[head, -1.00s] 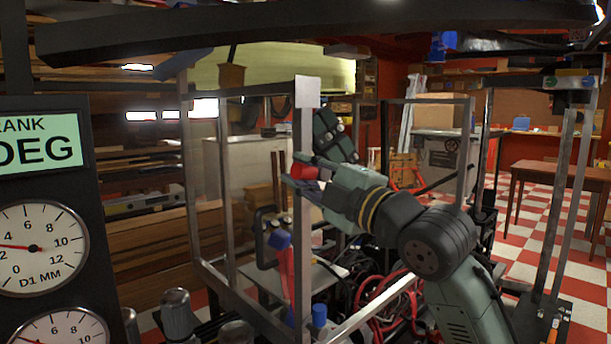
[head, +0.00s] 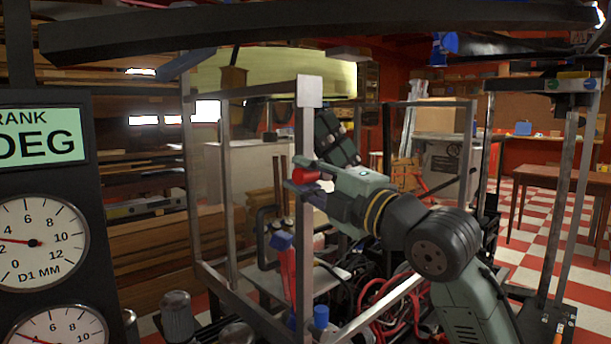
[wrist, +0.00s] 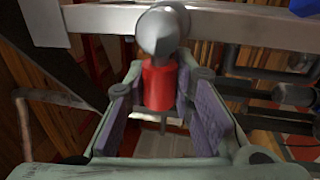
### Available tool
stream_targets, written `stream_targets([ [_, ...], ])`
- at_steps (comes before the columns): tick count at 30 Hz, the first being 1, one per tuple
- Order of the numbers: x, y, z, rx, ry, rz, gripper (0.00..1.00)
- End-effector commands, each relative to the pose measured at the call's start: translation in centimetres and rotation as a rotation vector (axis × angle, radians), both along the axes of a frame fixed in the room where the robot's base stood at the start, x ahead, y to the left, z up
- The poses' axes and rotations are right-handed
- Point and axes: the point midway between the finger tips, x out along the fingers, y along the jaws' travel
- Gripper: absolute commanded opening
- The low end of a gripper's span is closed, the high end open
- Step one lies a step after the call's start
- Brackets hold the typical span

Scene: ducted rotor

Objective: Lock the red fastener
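The red fastener (wrist: 159,82) is a red cylinder with a round grey metal head, just below a pale metal bar in the wrist view. In the head view it is a small red piece (head: 307,175) at the fingertips, in front of a grey upright post. My gripper (wrist: 162,98) is open, with a purple-padded finger on each side of the red cylinder. In the wrist view gaps show between the pads and the cylinder. How deep the fastener sits between the fingers is hard to tell.
A metal frame with an upright post (head: 309,120) stands right at my gripper. A gauge panel (head: 45,220) stands at the left.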

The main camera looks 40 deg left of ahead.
Motion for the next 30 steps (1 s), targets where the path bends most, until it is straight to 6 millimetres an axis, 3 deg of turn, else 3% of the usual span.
stream_targets([
  [9,0.0,0.0,0.0,0.000,0.003,0.001,0.43],
  [19,0.0,-0.4,-0.1,0.001,0.004,0.000,0.43],
  [23,0.0,-2.0,-0.4,0.002,0.003,-0.001,0.43],
  [30,-0.4,-7.0,-1.4,0.002,0.004,-0.002,0.43],
])
